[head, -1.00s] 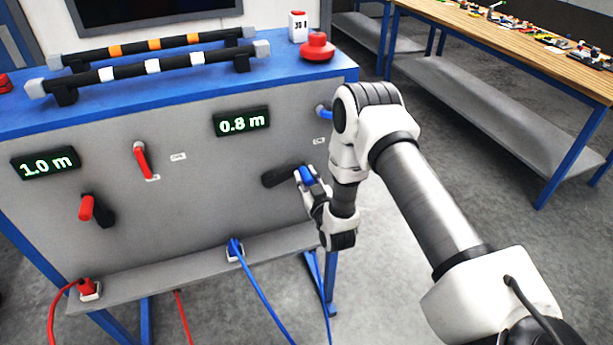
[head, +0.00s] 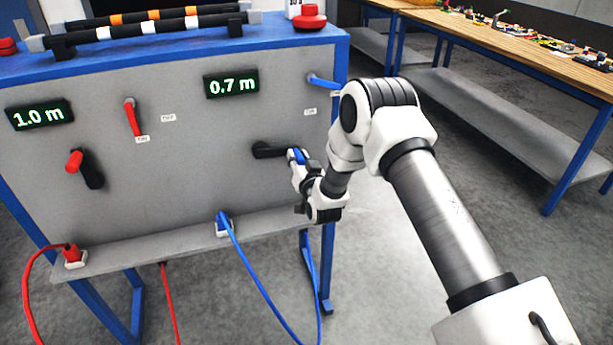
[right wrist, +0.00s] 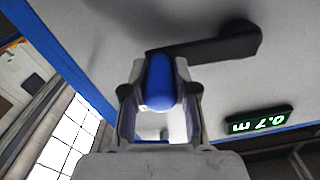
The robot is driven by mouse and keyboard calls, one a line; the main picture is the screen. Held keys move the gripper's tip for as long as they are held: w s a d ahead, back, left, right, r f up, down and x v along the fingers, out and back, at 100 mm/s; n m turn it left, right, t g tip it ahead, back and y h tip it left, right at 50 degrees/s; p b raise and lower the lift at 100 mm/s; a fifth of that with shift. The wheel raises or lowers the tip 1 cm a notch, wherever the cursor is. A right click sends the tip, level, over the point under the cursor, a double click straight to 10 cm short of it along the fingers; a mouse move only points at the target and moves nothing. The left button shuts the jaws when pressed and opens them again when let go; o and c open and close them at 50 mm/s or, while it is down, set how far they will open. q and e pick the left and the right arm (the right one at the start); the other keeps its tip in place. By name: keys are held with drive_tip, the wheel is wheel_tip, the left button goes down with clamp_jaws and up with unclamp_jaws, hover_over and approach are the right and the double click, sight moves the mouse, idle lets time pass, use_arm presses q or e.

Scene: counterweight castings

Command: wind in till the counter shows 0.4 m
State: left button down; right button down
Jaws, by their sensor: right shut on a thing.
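The right counter (head: 231,84) on the grey panel reads 0.7 m; it also shows upside down in the right wrist view (right wrist: 258,121). The left counter (head: 39,115) reads 1.0 m. Below the right counter a black crank arm (head: 270,150) points to the right, with a blue handle (right wrist: 160,82) at its end. My right gripper (head: 301,163) is shut on the blue handle, with one finger on each side in the right wrist view. A second crank with a red handle (head: 74,161) sits below the left counter. My left gripper is not in view.
A red lever (head: 131,117) and a blue lever (head: 322,81) are on the panel. A red knob (head: 307,17) stands on the bench top. Red and blue cables hang from the lower ledge (head: 150,251). A workbench (head: 540,65) stands at the right.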

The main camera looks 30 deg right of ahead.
drive_tip(key=w+a+f+m+b, duration=0.2)
drive_tip(key=a+f+m+b, duration=0.6)
drive_tip(key=m+b, duration=0.75)
drive_tip(key=w+a+r+m+b, duration=0.1)
drive_tip(key=a+m+b, duration=0.5)
drive_tip(key=shift+w+a+r+b, duration=0.15)
drive_tip(key=shift+w+a+b, duration=0.1)
drive_tip(key=shift+b, duration=0.05)
drive_tip(key=shift+m, duration=0.25)
drive_tip(key=c, duration=1.3)
unclamp_jaws()
drive_tip(key=o, duration=0.4)
drive_tip(key=shift+w+a, duration=0.1)
drive_tip(key=shift+a, duration=0.1)
